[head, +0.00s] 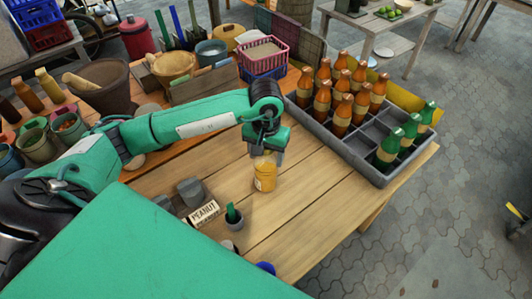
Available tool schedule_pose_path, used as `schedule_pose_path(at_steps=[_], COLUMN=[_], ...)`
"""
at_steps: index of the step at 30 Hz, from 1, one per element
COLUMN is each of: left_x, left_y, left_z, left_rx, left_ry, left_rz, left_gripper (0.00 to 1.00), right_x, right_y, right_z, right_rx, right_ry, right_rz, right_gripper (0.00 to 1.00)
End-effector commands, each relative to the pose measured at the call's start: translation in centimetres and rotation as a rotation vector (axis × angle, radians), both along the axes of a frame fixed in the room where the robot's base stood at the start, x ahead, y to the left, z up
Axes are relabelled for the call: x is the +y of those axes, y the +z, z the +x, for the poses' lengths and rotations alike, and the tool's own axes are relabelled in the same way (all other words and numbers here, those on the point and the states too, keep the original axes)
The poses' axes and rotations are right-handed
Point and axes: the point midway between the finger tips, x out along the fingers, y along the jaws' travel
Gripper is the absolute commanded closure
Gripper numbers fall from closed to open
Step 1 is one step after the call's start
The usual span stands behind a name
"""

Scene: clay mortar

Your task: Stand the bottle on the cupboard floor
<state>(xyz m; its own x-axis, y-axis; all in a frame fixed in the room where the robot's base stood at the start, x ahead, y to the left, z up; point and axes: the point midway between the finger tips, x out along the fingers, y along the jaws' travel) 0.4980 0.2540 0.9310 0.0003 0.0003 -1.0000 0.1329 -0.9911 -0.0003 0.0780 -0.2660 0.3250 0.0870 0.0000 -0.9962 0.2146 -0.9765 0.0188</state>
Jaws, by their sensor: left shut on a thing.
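My left gripper (266,152) points down over the wooden table (320,190) and is shut on the top of a small yellow-orange bottle (265,177) with a pale label. The bottle is upright, and its top is hidden by the fingers. I cannot tell whether its base touches the table. No cupboard can be made out in this view. My right gripper is not in view.
A grey crate (392,176) with several brown bottles (342,115) and green bottles (388,149) stands right of the gripper. A peanut sign (204,212) and small cups sit front left. Baskets, pots and jars crowd the back left. Bare table lies around the bottle.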

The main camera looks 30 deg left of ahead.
Motion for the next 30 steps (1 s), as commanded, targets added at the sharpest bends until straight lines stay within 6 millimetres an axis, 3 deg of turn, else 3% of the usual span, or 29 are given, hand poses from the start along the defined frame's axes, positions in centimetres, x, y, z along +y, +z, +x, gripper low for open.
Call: schedule_pose_path(at_steps=[2, 3, 6, 19, 25, 30], left_x=[0.0, 0.0, 0.0, 0.0, 0.0, 0.0], left_y=[-0.2, -0.2, -0.1, 0.5, 3.7, 7.1], left_z=[0.0, 0.0, 0.0, 0.0, 0.2, 0.1], left_rx=[-0.001, 0.000, 0.000, -0.001, -0.007, -0.006], left_ry=[0.000, 0.000, 0.000, 0.000, -0.001, -0.001], left_rz=[0.000, 0.000, 0.000, 0.000, 0.000, 0.000], left_gripper=[0.83, 0.33, 0.16, 0.16, 0.16, 0.16], right_x=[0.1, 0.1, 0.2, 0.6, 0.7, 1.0], right_y=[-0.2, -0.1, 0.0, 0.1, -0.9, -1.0], right_z=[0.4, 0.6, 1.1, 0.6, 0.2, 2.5], right_rx=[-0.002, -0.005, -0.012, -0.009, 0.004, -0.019], right_ry=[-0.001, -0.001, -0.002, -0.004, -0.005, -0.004], right_rz=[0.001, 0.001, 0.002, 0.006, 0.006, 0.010], right_gripper=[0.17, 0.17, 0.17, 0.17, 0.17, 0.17])
